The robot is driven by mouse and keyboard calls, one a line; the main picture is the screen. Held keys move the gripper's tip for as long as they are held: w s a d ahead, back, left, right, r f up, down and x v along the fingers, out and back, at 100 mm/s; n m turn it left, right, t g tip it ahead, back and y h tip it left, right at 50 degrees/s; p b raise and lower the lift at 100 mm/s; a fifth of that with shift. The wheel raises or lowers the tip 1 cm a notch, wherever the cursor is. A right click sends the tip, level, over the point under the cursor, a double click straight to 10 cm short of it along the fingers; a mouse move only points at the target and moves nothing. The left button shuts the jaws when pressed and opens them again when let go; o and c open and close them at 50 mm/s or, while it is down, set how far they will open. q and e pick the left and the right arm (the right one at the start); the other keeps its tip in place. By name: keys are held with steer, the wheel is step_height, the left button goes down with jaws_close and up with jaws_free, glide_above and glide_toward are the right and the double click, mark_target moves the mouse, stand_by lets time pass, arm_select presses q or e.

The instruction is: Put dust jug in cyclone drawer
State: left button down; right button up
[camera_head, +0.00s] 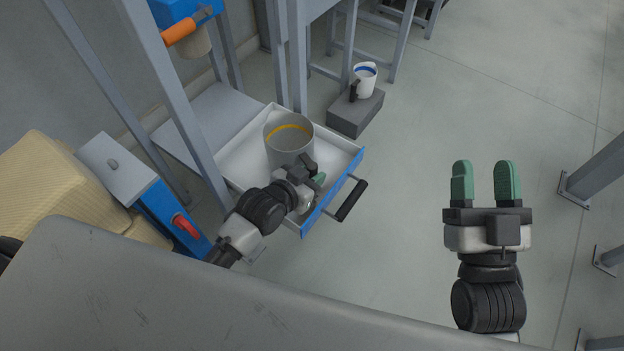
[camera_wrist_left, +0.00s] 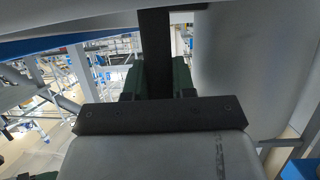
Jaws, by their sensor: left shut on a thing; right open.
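The dust jug (camera_head: 285,150), a grey jug with a yellow band inside, is upright within the outline of the open cyclone drawer (camera_head: 350,160). I cannot tell whether its base touches the drawer floor. The drawer is a white tray with a blue front and a black handle. My left gripper (camera_head: 317,181) is shut on the jug's handle, on the side toward the drawer front. In the left wrist view the dark handle (camera_wrist_left: 155,60) passes between the green fingers, with the jug's grey wall (camera_wrist_left: 235,65) on the right. My right gripper (camera_head: 486,182) is open and empty over the floor.
A white jug with a blue band (camera_head: 367,82) stands on a grey block (camera_head: 356,112) behind the drawer. Grey frame posts (camera_head: 180,100) rise left of the drawer. A blue box with a red handle (camera_head: 185,225) is at the left. The floor at right is mostly clear.

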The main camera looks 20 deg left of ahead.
arm_select(q)
steer(key=shift+f, duration=0.45)
arm_select(e)
steer(key=shift+s+r+t+y, duration=0.3)
steer(key=shift+s+r+t, duration=0.2)
steer(key=shift+r+t, duration=0.35)
steer(key=shift+f, duration=0.1)
arm_select(q)
steer(key=shift+f, duration=0.15)
steer(key=c, duration=0.9)
jaws_free()
